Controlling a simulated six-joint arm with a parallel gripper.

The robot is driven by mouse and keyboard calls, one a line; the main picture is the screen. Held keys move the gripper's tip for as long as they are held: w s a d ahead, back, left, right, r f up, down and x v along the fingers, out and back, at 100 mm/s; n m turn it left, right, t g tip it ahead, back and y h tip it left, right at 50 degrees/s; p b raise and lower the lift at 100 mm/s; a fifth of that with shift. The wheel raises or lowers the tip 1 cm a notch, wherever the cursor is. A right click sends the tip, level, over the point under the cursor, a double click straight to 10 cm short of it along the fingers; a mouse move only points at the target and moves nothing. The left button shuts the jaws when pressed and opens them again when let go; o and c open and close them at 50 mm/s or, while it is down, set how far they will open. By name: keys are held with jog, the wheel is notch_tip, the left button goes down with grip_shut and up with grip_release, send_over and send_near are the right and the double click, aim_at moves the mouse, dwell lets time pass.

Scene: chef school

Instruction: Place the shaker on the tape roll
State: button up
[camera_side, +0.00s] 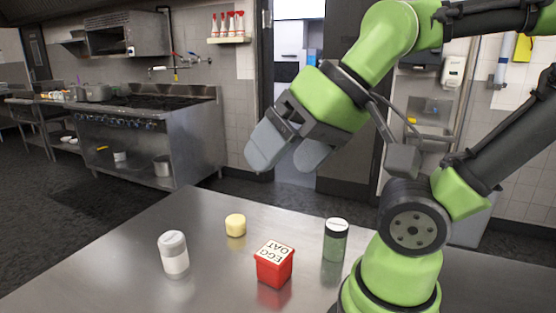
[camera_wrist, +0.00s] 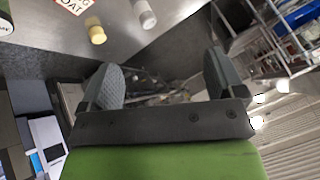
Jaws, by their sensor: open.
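A white shaker-like container with a light grey cap (camera_side: 173,254) stands upright at the front left of the steel table. It also shows at the top of the wrist view (camera_wrist: 144,14). A small yellow roll (camera_side: 235,226), which looks like the tape roll, lies to its right and farther back, with nothing on it. The yellow roll also shows in the wrist view (camera_wrist: 96,32). My gripper (camera_side: 285,155) is open and empty, high above the back of the table, clear of every object. Its two fingers are spread apart in the wrist view (camera_wrist: 162,75).
A red box with a white lettered top (camera_side: 273,268) stands at the table's front centre. A dark green jar with a white lid (camera_side: 335,242) stands right of it, near my base. The steel table (camera_side: 120,260) is bare at its left. A stove stands far behind.

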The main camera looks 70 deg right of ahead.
dwell(0.4)
jog(key=m+g+h, duration=0.2)
jog(key=g+h, duration=0.1)
jog(key=h, duration=0.1)
send_over(171, 238)
jog(key=s+a, duration=0.2)
jog(key=s, duration=0.2)
notch_tip(171, 238, down, 14)
jog(key=x, duration=0.7)
jog(key=shift+w+a+f, duration=0.15)
jog(key=shift+a+f, duration=0.05)
jog(key=shift+f, duration=0.2)
jog(key=shift+d+x, duration=0.2)
jog(key=shift+x, duration=1.35)
jog(key=shift+d+x, duration=0.2)
jog(key=shift+x, duration=1.35)
jog(key=shift+c, duration=0.4)
